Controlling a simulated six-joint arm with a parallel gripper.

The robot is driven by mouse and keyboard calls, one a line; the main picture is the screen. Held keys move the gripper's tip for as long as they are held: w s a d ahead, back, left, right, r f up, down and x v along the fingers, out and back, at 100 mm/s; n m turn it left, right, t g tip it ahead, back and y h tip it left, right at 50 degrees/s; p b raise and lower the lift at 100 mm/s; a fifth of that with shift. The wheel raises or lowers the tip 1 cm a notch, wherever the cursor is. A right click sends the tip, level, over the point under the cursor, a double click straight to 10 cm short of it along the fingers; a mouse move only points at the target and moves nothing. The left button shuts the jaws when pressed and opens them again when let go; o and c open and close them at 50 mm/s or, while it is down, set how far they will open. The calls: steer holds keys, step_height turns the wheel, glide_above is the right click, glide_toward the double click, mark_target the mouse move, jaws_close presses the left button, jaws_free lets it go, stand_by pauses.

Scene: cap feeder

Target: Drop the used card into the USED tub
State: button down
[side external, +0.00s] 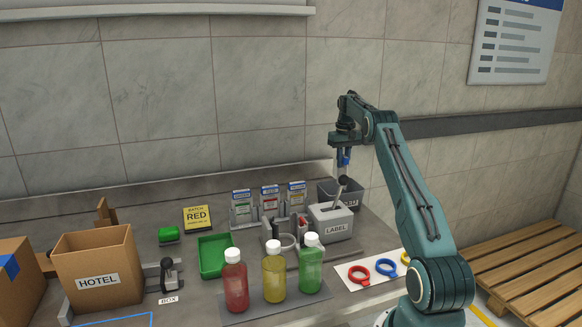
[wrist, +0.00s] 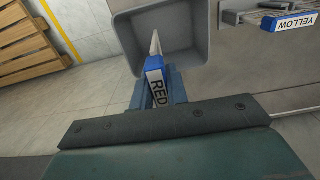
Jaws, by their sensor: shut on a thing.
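My gripper (side external: 343,165) is shut on a card (wrist: 157,82) with a blue edge and the word RED. In the wrist view the card sits between the two blue-grey fingers, tilted, with a pale narrow tip pointing away. A grey open tub (wrist: 205,52) lies beyond the card in that view, and its visible inside looks empty. In the side view a dark grey tub (side external: 353,197) stands behind the LABEL box, its lettering partly hidden. The card hangs above that area; its exact height over the rim is hard to tell.
The grey LABEL box (side external: 335,228) stands right in front of the tub. Several upright cards stand in holders (side external: 270,212) to the left; a YELLOW card (wrist: 290,22) shows in the wrist view. Red, yellow and green bottles (side external: 273,277) stand nearer the front.

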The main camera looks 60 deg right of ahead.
steer(key=shift+f, duration=0.2)
steer(key=shift+f, duration=2.85)
steer(key=c, duration=1.3)
jaws_free()
steer(key=shift+r, duration=5.95)
